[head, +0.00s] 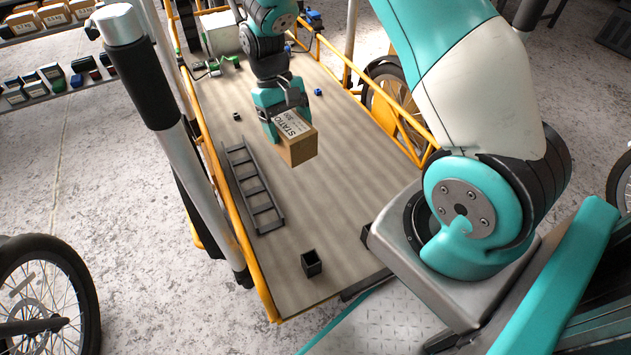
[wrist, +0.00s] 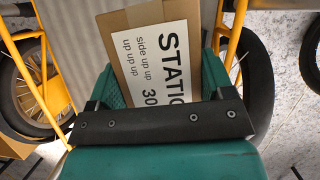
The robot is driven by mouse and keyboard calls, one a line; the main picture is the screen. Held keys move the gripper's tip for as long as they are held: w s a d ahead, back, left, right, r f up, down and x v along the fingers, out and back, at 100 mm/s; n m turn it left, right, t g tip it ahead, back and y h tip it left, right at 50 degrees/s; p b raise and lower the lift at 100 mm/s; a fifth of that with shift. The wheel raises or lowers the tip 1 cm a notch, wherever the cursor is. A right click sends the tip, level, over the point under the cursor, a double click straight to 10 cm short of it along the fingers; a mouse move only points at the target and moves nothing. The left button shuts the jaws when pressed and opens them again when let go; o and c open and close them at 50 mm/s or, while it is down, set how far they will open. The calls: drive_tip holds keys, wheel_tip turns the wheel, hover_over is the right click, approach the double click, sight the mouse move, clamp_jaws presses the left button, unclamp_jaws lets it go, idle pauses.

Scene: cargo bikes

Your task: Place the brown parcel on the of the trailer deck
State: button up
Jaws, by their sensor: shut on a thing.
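The brown parcel (head: 300,150) with a white printed label is held over the trailer deck (head: 320,220), near its middle. My gripper (head: 280,116) is shut on the parcel, gripping it from above and the far side. In the wrist view the parcel (wrist: 125,18) fills the space between the teal fingers, and its label shows large print. Whether the parcel's underside touches the deck or hangs just above it, I cannot tell.
A dark ladder-like rack (head: 254,190) lies along the deck's left side. A small black open box (head: 311,263) stands near the front. Small dark and blue items (head: 318,92) sit farther back. Yellow rails (head: 222,190) edge the deck. The front right of the deck is clear.

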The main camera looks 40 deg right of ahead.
drive_tip(key=d+f+n+t+h+b, duration=0.1)
drive_tip(key=d+f+n+t+b, duration=0.45)
drive_tip(key=d+n+b, duration=0.9)
drive_tip(key=d+f+n+t+b, duration=0.4)
drive_tip(key=d+f+n+b, duration=0.3)
drive_tip(key=d+n, duration=0.9)
drive_tip(key=a+f+n+b, duration=0.1)
drive_tip(key=f+b, duration=0.3)
drive_tip(key=f, duration=0.2)
drive_tip(key=a+f+n+b, duration=0.1)
drive_tip(key=f+b, duration=0.4)
drive_tip(key=f, duration=0.1)
drive_tip(key=a+f+n+b, duration=0.1)
drive_tip(key=a+f+b, duration=0.1)
drive_tip(key=f+b, duration=0.2)
drive_tip(key=shift+s+n+g+x, duration=0.1)
drive_tip(key=shift+n+g+x, duration=0.05)
drive_tip(key=shift+x, duration=0.6)
drive_tip(key=shift+s+n+g+x, duration=0.1)
drive_tip(key=shift+s+x, duration=0.05)
drive_tip(key=shift+x, duration=0.65)
drive_tip(key=shift+a+r, duration=0.1)
drive_tip(key=shift+a, duration=0.05)
